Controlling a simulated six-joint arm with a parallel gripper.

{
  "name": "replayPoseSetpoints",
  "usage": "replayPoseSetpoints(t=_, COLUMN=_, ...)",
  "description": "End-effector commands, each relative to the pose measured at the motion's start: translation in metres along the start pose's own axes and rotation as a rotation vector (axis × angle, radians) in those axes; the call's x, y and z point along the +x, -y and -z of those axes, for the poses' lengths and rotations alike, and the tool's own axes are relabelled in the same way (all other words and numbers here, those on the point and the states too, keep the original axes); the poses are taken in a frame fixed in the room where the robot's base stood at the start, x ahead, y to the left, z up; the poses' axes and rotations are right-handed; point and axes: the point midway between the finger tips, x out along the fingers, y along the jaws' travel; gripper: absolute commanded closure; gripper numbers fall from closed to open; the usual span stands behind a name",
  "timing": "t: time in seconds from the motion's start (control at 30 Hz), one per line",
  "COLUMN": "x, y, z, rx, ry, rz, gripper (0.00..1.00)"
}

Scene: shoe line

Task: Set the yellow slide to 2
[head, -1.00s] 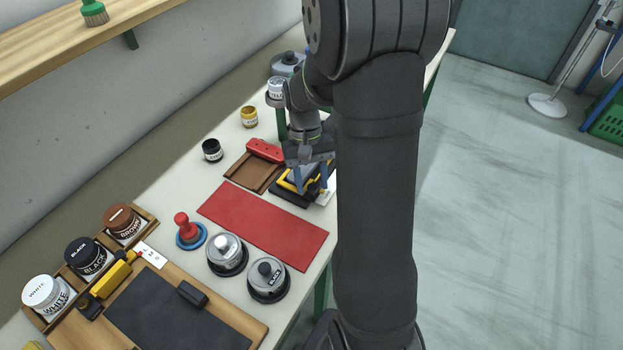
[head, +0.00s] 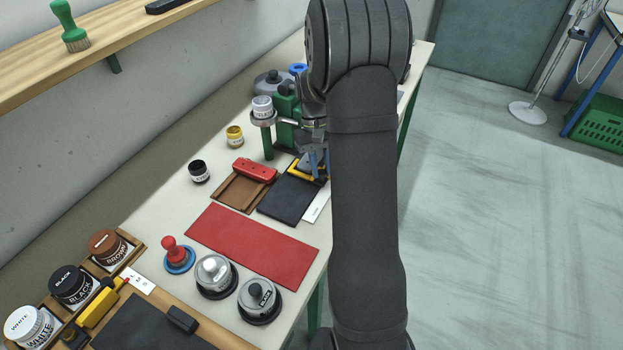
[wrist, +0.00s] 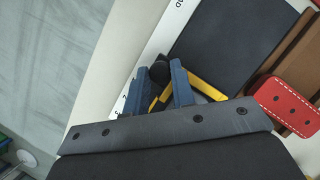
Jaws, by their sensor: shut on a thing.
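The yellow slide (head: 306,171) is a yellow frame at the far end of a flat black plate (head: 289,200). A white scale strip (head: 317,206) runs along the plate's right side in the head view. My gripper (head: 319,166) is at the slide, partly hidden by my arm. In the wrist view, the blue fingers of my gripper (wrist: 170,85) are shut on the slide's dark round knob (wrist: 159,71). The yellow frame (wrist: 206,86) shows beside and behind the fingers. The marks on the strip (wrist: 160,30) are too small or covered to tell the slide's exact setting.
A brown tray (head: 238,193) with a red block (head: 255,171) lies left of the plate. A green stand (head: 286,112) with a small jar (head: 262,105) is close behind my gripper. A red mat (head: 252,244) lies in front.

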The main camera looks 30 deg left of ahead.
Motion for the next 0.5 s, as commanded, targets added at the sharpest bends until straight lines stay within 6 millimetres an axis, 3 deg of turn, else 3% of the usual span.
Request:
replayPoseSetpoints(t=0.37, x=-0.0023, y=-0.0030, z=0.0037, rx=-0.001, ry=-0.004, rz=0.000, gripper=1.00)
replayPoseSetpoints(t=0.4, x=-0.0023, y=-0.0029, z=0.0037, rx=-0.001, ry=-0.004, rz=0.000, gripper=0.69)
replayPoseSetpoints(t=0.47, x=-0.0021, y=-0.0030, z=0.0036, rx=-0.001, ry=-0.003, rz=0.000, gripper=0.57)
replayPoseSetpoints(t=0.5, x=-0.0020, y=-0.0030, z=0.0035, rx=-0.001, ry=-0.003, rz=0.000, gripper=0.56)
